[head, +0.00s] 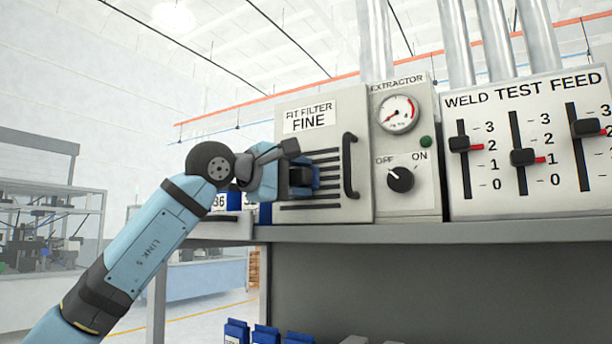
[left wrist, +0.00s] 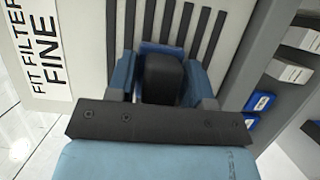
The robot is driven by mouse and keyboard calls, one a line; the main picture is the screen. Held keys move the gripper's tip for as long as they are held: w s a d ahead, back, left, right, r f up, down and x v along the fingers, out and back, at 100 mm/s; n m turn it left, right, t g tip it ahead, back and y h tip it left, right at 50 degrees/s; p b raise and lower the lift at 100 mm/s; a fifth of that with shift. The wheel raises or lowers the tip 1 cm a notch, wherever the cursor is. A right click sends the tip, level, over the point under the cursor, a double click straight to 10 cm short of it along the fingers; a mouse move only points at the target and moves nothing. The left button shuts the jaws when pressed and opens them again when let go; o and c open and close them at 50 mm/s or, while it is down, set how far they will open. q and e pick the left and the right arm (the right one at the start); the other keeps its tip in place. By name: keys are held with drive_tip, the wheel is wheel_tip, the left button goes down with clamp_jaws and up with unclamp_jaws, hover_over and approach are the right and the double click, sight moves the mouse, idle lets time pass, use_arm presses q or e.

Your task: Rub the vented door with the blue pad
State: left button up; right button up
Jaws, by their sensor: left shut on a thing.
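The vented door (head: 350,122) is a pale panel with dark horizontal slots, a black handle at its right side and a label reading "FIT FILTER FINE". My left gripper (head: 298,177) is in front of its slots. In the left wrist view the gripper (left wrist: 160,80) is shut on the black grip of the blue pad (left wrist: 150,47). The blue pad (head: 316,173) is at the door's face, over the slots; I cannot tell for sure whether it touches. Much of the pad is hidden by the grip and fingers. My right gripper is not in view.
An extractor panel (head: 434,190) with a gauge and black knob adjoins the door on the right, then a slider panel (head: 540,185). All stand on a grey shelf (head: 450,232). Blue-and-white boxes (head: 265,335) are below. Open floor is at left.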

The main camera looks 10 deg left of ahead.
use_arm(q)
drive_tip(key=shift+w+a, duration=0.2)
drive_tip(key=shift+a, duration=0.35)
drive_tip(key=shift+w+a, duration=0.2)
drive_tip(key=shift+a, duration=0.35)
drive_tip(key=shift+d+r+p, duration=0.15)
drive_tip(key=shift+r+p, duration=0.6)
drive_tip(key=shift+r, duration=0.2)
drive_tip(key=shift+s+d+f, duration=0.1)
drive_tip(key=shift+s+d, duration=0.1)
drive_tip(key=shift+d, duration=0.25)
drive_tip(key=shift+s+d+b, duration=0.25)
drive_tip(key=shift+d, duration=0.4)
drive_tip(key=shift+s+d+b, duration=0.2)
drive_tip(key=shift+d, duration=0.45)
drive_tip(key=shift+s+a, duration=0.1)
